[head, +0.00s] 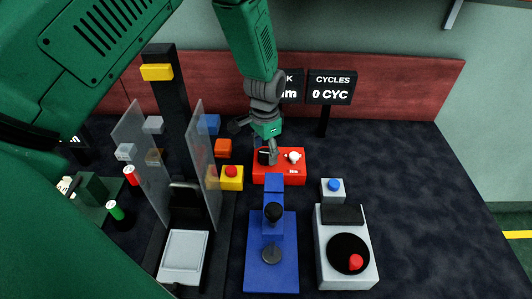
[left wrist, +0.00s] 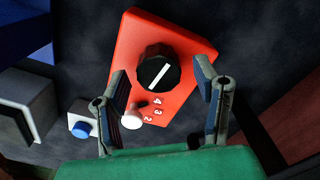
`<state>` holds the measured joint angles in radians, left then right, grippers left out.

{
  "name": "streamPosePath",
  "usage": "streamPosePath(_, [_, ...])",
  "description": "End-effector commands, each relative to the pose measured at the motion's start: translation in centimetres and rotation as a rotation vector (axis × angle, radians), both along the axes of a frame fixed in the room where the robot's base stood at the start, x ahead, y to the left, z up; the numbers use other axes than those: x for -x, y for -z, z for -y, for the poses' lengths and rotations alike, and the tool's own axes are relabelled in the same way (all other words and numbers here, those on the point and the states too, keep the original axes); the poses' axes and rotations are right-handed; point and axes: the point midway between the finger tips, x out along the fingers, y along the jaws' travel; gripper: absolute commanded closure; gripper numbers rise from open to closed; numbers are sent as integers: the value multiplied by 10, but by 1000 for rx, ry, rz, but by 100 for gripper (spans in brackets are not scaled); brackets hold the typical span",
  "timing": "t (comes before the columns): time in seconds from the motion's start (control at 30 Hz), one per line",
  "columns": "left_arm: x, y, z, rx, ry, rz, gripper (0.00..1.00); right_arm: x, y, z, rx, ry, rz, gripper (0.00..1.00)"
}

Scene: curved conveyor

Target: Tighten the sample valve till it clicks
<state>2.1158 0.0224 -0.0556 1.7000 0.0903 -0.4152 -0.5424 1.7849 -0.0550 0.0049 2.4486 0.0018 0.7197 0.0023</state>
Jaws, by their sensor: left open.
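The valve is a red box (head: 300,179) at the back of the table, with a black knob (head: 264,156) and a small white knob (head: 293,156) on it. In the left wrist view the red box (left wrist: 185,45) shows the black knob (left wrist: 158,68) with a white line, and the white knob (left wrist: 131,117) beside printed numbers. My left gripper (head: 269,150) reaches down at the box's black knob. In the wrist view the left gripper (left wrist: 161,79) is open, fingers on either side of the black knob, with gaps visible. My right gripper is not in view.
A blue device (head: 270,250) and a grey box with a black disc (head: 347,255) stand in front. A yellow box with a red button (head: 231,177) is just left of the valve. Clear panels stand further left. A sign (head: 332,87) reads 0 CYC.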

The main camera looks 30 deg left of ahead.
Motion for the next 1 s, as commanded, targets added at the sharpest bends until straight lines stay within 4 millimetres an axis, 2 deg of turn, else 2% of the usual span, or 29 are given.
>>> streamPosePath(0.3, [-2, -68, 0, 0, 0, 4, 44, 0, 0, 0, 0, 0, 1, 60])
streamPosePath(0.5, [-2, -97, -1, 0, 0, 3, 44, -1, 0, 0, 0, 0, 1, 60])
streamPosePath(0.7, [-2, -105, -1, -1, 0, 1, 44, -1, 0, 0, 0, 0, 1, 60])
streamPosePath(1.0, [-2, -105, -1, -1, 0, 1, 44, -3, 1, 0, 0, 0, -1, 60])
